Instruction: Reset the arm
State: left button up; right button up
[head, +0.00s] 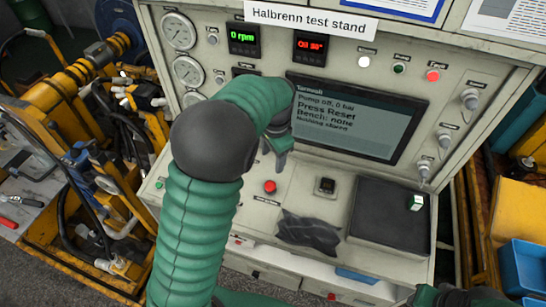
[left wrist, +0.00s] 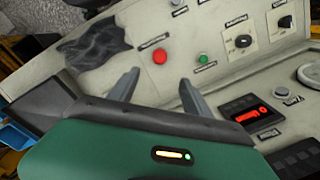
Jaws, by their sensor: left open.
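My left gripper (head: 279,150) hangs over the sloping panel of the test stand (head: 300,175), in front of the screen's lower left corner. In the left wrist view its two grey fingers (left wrist: 160,92) are apart with nothing between them. A red button (head: 270,186) lies on the panel below the gripper. It also shows in the left wrist view (left wrist: 159,57), beyond the fingertips, with a green button (left wrist: 203,59) to its right. The screen (head: 350,120) reads "Pump off, 0 bar" and "Press Reset". I do not see my right gripper's fingers.
A dark crumpled cloth (head: 308,233) and a black mat (head: 393,215) lie on the panel's right half. A small black switch (head: 326,186) sits between the red button and the mat. Yellow machinery (head: 85,150) stands at left, blue bins (head: 523,267) at right.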

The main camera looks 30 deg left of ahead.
pick_arm(q)
jog(key=shift+w+r, duration=0.1)
jog(key=shift+r, duration=0.75)
